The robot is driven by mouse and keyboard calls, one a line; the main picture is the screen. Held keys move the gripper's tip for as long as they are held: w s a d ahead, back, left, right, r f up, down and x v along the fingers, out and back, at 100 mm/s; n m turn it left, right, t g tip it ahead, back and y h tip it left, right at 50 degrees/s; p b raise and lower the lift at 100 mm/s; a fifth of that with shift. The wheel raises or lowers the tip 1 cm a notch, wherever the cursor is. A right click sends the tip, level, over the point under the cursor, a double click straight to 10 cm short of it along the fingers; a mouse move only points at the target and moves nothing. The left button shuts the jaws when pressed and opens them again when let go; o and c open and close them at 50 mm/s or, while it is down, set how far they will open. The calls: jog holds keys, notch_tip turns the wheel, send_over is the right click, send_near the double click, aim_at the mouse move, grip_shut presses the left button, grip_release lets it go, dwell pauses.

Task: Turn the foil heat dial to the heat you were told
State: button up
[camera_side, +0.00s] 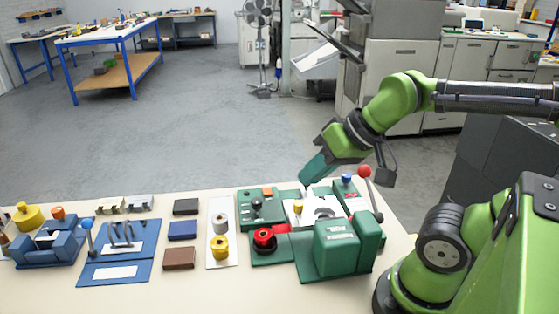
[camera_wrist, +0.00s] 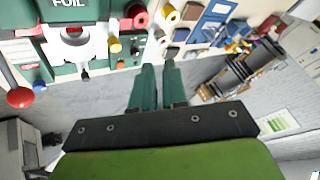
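The green foil machine (camera_side: 336,246) stands at the right of the bench; its FOIL label shows at the top left of the wrist view (camera_wrist: 68,6). A black knob (camera_side: 257,202), which looks like the heat dial, sits on a green panel beside an orange block (camera_side: 267,191). Its pointer and any scale are too small to read. My gripper (camera_side: 306,180) hangs at the machine's back edge, right of the black knob and apart from it. In the wrist view its two teal fingers (camera_wrist: 158,66) stand apart with nothing between them.
A red-ball lever (camera_side: 365,172), a blue knob (camera_side: 347,179) and a yellow knob (camera_side: 298,206) rise near my gripper. A red spool (camera_side: 265,238) stands in front of the black knob. A yellow roll (camera_side: 220,246), colored blocks (camera_side: 181,230) and a blue tool stand (camera_side: 120,245) lie left.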

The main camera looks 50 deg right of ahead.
jog(key=o, duration=0.7)
jog(key=w, duration=0.1)
jog(key=w+f+g, duration=0.1)
jog(key=w, duration=0.1)
jog(key=w+g, duration=0.1)
jog(key=shift+w+d+f, duration=0.15)
jog(key=shift+d+f, duration=0.05)
jog(key=shift+d, duration=0.15)
jog(key=shift+o, duration=0.4)
jog(key=w+d+f+n+g, duration=0.1)
jog(key=w+n, duration=0.2)
jog(key=w, duration=0.2)
jog(key=w+d+f+n+g+h, duration=0.1)
jog(key=w+d+n+g, duration=0.1)
jog(key=w, duration=0.3)
jog(key=shift+w+d+n, duration=0.25)
jog(key=shift+n, duration=0.45)
jog(key=n+g+h, duration=0.1)
jog(key=n+g, duration=0.1)
jog(key=n, duration=0.6)
send_over(257, 200)
notch_tip(257, 200, down, 16)
jog(key=shift+s+f, duration=0.1)
jog(key=c, duration=1)
